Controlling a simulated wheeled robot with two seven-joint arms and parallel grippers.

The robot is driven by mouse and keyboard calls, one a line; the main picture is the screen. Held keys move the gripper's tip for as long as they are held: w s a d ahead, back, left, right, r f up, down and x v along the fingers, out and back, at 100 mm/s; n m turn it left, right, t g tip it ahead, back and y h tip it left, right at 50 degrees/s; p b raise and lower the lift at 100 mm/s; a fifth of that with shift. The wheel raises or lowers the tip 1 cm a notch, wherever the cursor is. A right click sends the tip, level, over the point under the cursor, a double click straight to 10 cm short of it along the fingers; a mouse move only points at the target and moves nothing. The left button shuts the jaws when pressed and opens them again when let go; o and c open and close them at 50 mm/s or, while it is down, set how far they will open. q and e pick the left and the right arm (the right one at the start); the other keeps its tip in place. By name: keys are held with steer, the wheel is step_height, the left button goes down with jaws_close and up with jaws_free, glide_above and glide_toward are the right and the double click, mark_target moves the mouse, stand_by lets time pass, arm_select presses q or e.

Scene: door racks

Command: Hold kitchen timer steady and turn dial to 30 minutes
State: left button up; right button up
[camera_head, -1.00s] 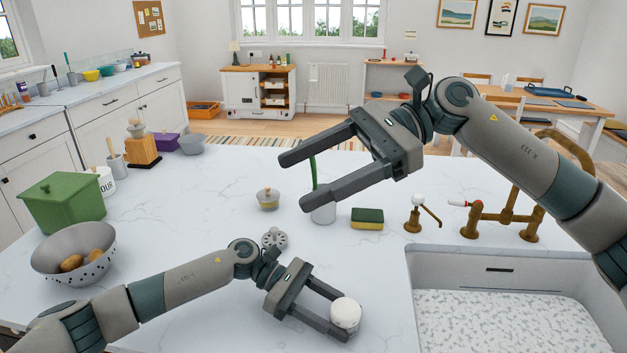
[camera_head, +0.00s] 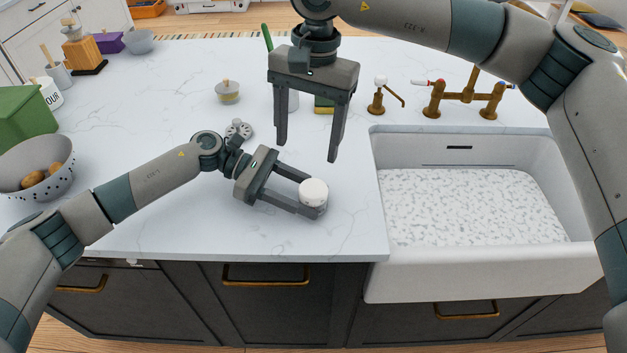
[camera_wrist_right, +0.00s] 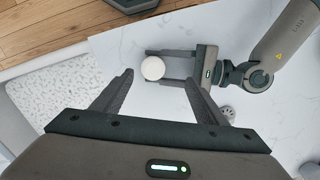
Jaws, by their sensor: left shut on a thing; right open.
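The kitchen timer (camera_head: 313,192) is a small round object with a white top, standing on the marble counter near its front edge. It also shows in the right wrist view as a pale disc (camera_wrist_right: 153,68). No dial marks can be made out. My left gripper (camera_head: 308,200) lies low over the counter with its two fingers on either side of the timer, shut on it. My right gripper (camera_head: 307,150) is open and empty, fingers pointing down, above and behind the timer. In the right wrist view its fingers (camera_wrist_right: 160,95) frame the timer from above.
A white sink (camera_head: 470,270) lies to the right. Behind are a small lidded jar (camera_head: 228,92), a grey holed disc (camera_head: 238,129), a sponge (camera_head: 324,104) and a brass soap pump (camera_head: 378,97). A colander (camera_head: 40,168) stands at left. The counter around the timer is clear.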

mark_target(314, 186)
steer(key=shift+w+d+f+t+h, duration=0.2)
steer(key=shift+w+d+t+h, duration=0.2)
steer(key=shift+d+h, duration=0.15)
steer(key=shift+f, duration=0.1)
step_height(314, 186, down, 12)
steer(key=shift+r, duration=0.1)
stand_by(0.5)
steer(key=c, duration=1.1)
